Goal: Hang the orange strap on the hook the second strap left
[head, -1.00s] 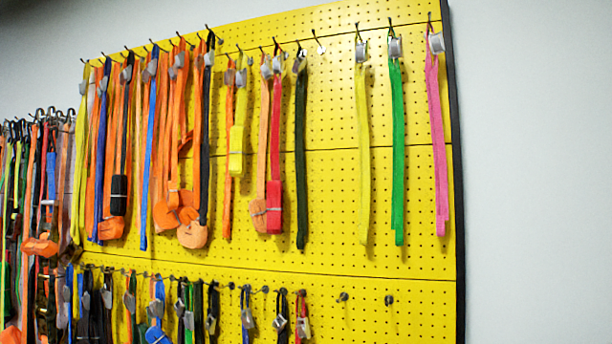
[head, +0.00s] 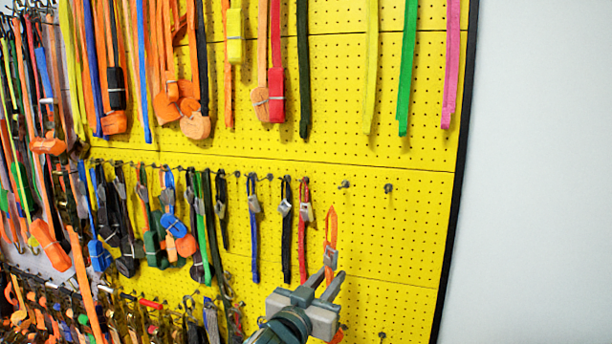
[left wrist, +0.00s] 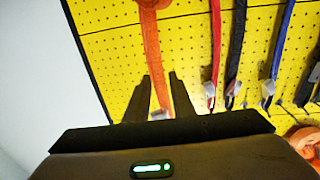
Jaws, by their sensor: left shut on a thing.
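My left gripper (head: 329,282) is in front of the yellow pegboard, below the middle row of hooks. It is shut on the orange strap (head: 331,231), whose narrow loop stands up above the fingers. In the left wrist view the orange strap (left wrist: 151,45) runs between the two dark fingers (left wrist: 160,97), with a grey buckle close to them. Two bare hooks, one (head: 344,184) and another further right (head: 388,188), are up and to the right of the gripper. I cannot tell which hook the second strap left. My right gripper is not in view.
A red strap (head: 304,235), a black strap (head: 286,230) and a blue strap (head: 254,235) hang just left of my gripper. Long straps, including green (head: 407,70) and pink (head: 451,65), hang above. The board (head: 415,245) is mostly clear to the right.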

